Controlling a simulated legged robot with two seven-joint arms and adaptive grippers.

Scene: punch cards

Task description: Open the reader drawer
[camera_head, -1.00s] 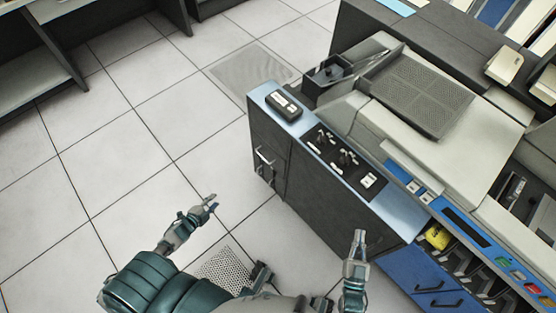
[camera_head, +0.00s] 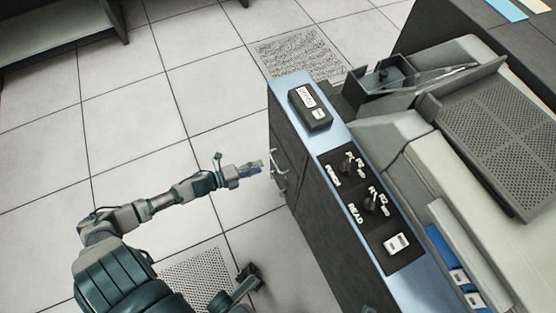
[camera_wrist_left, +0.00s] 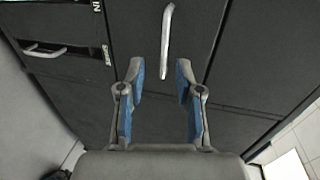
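The dark front of the reader cabinet (camera_head: 288,140) faces my left gripper in the head view. Silver handles (camera_head: 278,172) stand out from it. My left gripper (camera_head: 243,168) is just left of these handles, apart from them. In the left wrist view the gripper (camera_wrist_left: 159,70) is open, its blue-padded fingers spread and nothing between them. A vertical silver handle (camera_wrist_left: 166,40) lies ahead, in line with the gap between the fingertips. A second, horizontal handle (camera_wrist_left: 45,51) is on a panel at the left. Which handle belongs to the reader drawer is not clear.
On top of the cabinet are a black box (camera_head: 310,107) and a control panel (camera_head: 372,205) with knobs marked punch and read. Card-machine parts (camera_head: 500,130) rise to the right. The tiled floor (camera_head: 140,130) left of the cabinet is clear.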

